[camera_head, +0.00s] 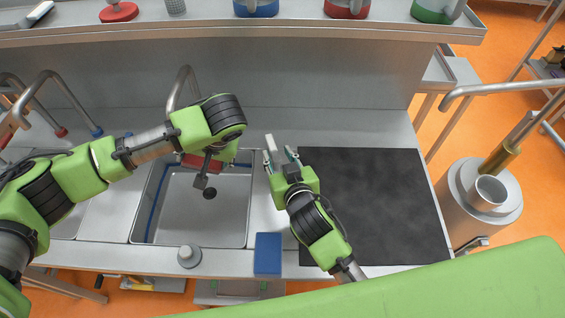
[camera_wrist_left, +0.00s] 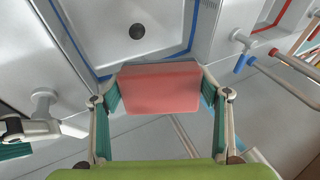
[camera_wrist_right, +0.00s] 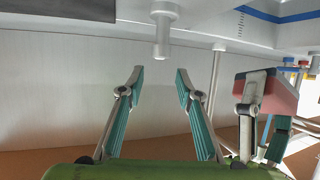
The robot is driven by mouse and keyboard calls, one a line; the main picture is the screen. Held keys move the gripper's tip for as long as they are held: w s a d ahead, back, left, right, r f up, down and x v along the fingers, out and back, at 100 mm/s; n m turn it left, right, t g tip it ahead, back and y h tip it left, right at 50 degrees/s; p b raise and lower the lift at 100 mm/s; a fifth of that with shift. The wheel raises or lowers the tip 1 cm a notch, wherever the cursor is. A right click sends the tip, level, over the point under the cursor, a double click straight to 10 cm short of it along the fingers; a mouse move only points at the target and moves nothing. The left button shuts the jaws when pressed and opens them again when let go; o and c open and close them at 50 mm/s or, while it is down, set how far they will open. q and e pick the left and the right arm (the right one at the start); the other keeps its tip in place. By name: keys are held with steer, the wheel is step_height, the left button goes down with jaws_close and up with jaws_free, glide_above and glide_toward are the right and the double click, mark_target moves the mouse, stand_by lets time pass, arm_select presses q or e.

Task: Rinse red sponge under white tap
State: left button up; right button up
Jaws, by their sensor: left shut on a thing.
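The red sponge (camera_wrist_left: 160,88) is shut in my left gripper (camera_wrist_left: 160,95), held between both fingers. In the head view the red sponge (camera_head: 194,161) is over the back of the sink (camera_head: 225,220), partly hidden by my left wrist, near the curved metal tap spout (camera_head: 184,82). In the right wrist view the sponge (camera_wrist_right: 270,90) shows at the right. My right gripper (camera_head: 281,152) is open and empty, just right of the sink. In the right wrist view a white knob (camera_wrist_right: 162,35) stands ahead, in line with the gap between its fingers (camera_wrist_right: 157,72). I see no water.
A blue sponge (camera_head: 268,254) lies on the counter front, beside a grey round knob-like piece (camera_head: 190,256). A black mat (camera_head: 370,205) covers the right. Taps with red (camera_head: 61,132) and blue (camera_head: 97,132) ends stand left. A shelf (camera_head: 290,30) with mugs spans the back.

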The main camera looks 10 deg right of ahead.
steer(key=shift+v, duration=2.25)
steer(key=m+g, duration=0.1)
steer(key=g, duration=0.3)
glide_toward(271, 141)
steer(key=shift+w+a+f, duration=0.1)
steer(key=shift+w+f, duration=0.2)
steer(key=shift+w, duration=0.3)
steer(key=shift+w+a+f, duration=0.1)
steer(key=shift+w+f, duration=0.2)
steer(key=shift+w, duration=0.35)
step_height(271, 141, up, 7)
steer(key=n+g+h, duration=0.1)
steer(key=g, duration=0.4)
steer(key=x, duration=1.1)
steer(key=shift+a+f, duration=0.15)
steer(key=shift+f, duration=0.2)
